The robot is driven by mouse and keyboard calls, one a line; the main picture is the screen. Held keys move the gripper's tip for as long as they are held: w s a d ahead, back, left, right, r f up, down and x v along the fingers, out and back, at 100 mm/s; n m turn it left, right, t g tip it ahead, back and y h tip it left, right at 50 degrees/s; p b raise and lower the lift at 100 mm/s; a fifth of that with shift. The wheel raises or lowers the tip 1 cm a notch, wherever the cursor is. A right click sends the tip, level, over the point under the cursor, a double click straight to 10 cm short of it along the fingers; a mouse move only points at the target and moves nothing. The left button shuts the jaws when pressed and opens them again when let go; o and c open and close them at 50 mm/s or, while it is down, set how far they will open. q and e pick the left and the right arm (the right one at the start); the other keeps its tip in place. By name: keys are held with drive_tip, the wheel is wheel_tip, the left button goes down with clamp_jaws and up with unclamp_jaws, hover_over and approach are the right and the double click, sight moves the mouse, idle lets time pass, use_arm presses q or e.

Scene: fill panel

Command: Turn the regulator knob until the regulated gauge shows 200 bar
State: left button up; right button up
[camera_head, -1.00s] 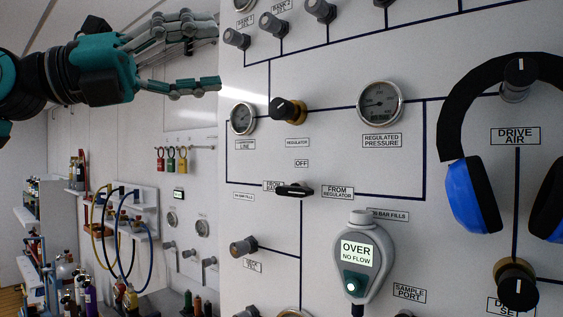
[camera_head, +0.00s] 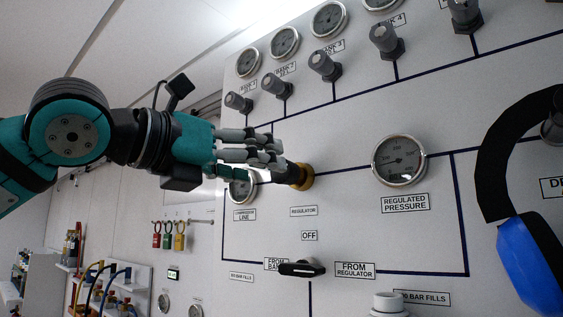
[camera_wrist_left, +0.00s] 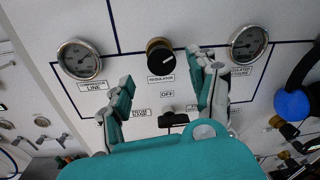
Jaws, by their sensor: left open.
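The regulator knob (camera_head: 301,176), black with a brass collar, is on the white panel above its REGULATOR label. In the left wrist view the knob (camera_wrist_left: 160,55) shows its white mark, between and beyond my fingertips. The regulated pressure gauge (camera_head: 399,160) is to its right; its reading is too small to tell. It also shows in the left wrist view (camera_wrist_left: 248,44). My left gripper (camera_head: 280,161) is open, its fingertips close to the knob in the head view; I cannot tell whether they touch it. My right gripper is not in view.
A black selector handle (camera_head: 302,269) sits below the knob. The compressor line gauge (camera_head: 242,187) is left of the knob, partly behind my fingers. Blue and black ear defenders (camera_head: 535,265) hang at the right. Several grey bank valves (camera_head: 323,65) line the panel above.

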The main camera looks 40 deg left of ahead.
use_arm(q)
drive_tip(key=w, duration=0.2)
drive_tip(key=w+p, duration=0.1)
drive_tip(key=w, duration=0.1)
drive_tip(key=w+d, duration=0.1)
drive_tip(key=w, duration=0.1)
drive_tip(key=shift+s, duration=0.1)
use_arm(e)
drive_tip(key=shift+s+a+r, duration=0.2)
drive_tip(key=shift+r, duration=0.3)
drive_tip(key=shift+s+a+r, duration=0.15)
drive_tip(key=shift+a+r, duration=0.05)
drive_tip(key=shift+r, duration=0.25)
use_arm(q)
drive_tip(key=shift+c, duration=0.3)
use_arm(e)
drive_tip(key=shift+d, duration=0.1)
use_arm(q)
drive_tip(key=shift+c, duration=1)
drive_tip(key=c, duration=0.9)
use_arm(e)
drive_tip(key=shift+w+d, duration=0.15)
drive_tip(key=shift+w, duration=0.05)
